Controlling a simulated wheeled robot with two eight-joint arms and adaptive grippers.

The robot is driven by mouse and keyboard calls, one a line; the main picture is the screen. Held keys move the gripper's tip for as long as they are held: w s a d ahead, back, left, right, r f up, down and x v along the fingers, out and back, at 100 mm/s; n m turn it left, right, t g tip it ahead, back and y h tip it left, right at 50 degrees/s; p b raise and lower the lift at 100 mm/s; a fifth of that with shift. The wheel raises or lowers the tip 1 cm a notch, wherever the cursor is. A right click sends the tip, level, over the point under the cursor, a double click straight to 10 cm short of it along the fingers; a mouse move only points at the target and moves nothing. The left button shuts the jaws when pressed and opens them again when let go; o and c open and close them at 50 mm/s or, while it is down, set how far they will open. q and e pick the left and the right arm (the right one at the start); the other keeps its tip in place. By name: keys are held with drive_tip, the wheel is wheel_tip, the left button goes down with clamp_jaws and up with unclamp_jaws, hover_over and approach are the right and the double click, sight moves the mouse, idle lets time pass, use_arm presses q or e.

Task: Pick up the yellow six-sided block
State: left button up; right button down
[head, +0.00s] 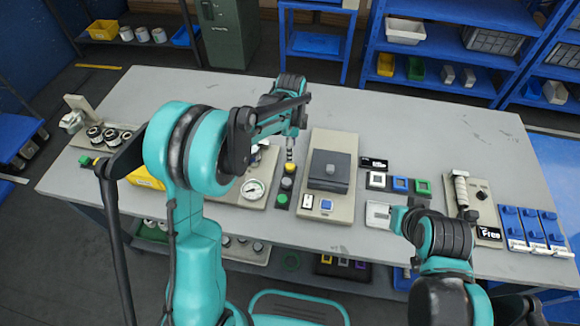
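My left gripper (290,155) points down right above this strip. A small yellowish patch shows at its fingertips; I cannot tell whether it is a held piece or one on the strip. The fingers are too small to tell open from shut. My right arm comes in at the lower right, over the front of the table; its fingers cannot be made out.
A beige panel with a dark grey box (329,170) stands close right of the strip. A round gauge (253,189) is close left. White, blue and green square frames (400,184) lie further right, before a handled device (461,190) and blue units (533,228). The back of the table is clear.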

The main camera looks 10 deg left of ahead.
sight(290, 165)
use_arm(q)
wheel_tip(290, 165, down, 3)
drive_tip(key=shift+w+d+f+b, duration=0.1)
drive_tip(key=shift+w+b, duration=0.05)
drive_tip(key=shift+b, duration=0.3)
drive_tip(key=f, duration=0.1)
drive_tip(key=f+b, duration=0.1)
drive_tip(key=f, duration=0.1)
drive_tip(key=f+b, duration=0.1)
drive_tip(key=f, duration=0.1)
drive_tip(key=shift+a+f, duration=0.2)
drive_tip(key=shift+a, duration=0.05)
drive_tip(key=shift+r, duration=0.1)
drive_tip(key=c, duration=1)
